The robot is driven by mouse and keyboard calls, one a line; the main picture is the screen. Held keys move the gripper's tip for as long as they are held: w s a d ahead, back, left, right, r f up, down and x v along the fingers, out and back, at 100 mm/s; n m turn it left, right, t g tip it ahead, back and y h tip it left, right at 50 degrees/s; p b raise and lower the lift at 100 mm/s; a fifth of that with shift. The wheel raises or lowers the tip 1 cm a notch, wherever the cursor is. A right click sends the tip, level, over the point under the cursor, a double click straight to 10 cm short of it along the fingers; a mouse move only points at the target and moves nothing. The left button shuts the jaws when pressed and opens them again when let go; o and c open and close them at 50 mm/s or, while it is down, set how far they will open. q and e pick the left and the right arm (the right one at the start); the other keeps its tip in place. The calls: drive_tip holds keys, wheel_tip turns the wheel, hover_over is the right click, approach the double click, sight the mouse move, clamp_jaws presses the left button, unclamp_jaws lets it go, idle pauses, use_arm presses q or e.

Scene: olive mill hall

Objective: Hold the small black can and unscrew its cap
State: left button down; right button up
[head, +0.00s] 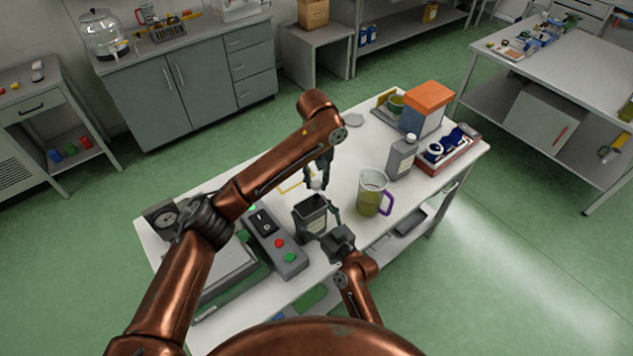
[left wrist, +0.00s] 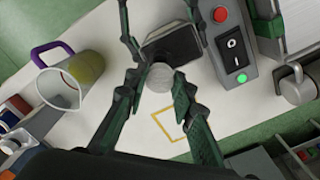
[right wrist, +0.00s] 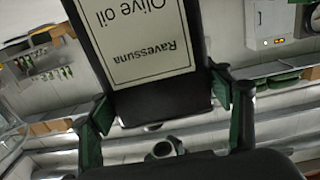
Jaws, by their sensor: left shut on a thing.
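The small black can (head: 312,218) stands between the fingers of my right gripper (head: 322,226) at the table's front. In the right wrist view the can (right wrist: 155,85) fills the middle, its pale label upside down, with a finger pad against each side. The grey-white cap (left wrist: 160,77) is pinched between the fingertips of my left gripper (left wrist: 158,82), over the can's dark top (left wrist: 175,45). In the right wrist view the cap (right wrist: 164,148) looks apart from the can's top edge, with a gap between. In the head view the cap (head: 317,184) also sits above the can.
A switch box (head: 275,242) with buttons stands close left of the can. A jug (head: 373,193) with a purple handle and a grey bottle (head: 402,158) stand to the right. A yellow outline (head: 295,181) marks bare table behind the can.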

drive_tip(key=o, duration=0.5)
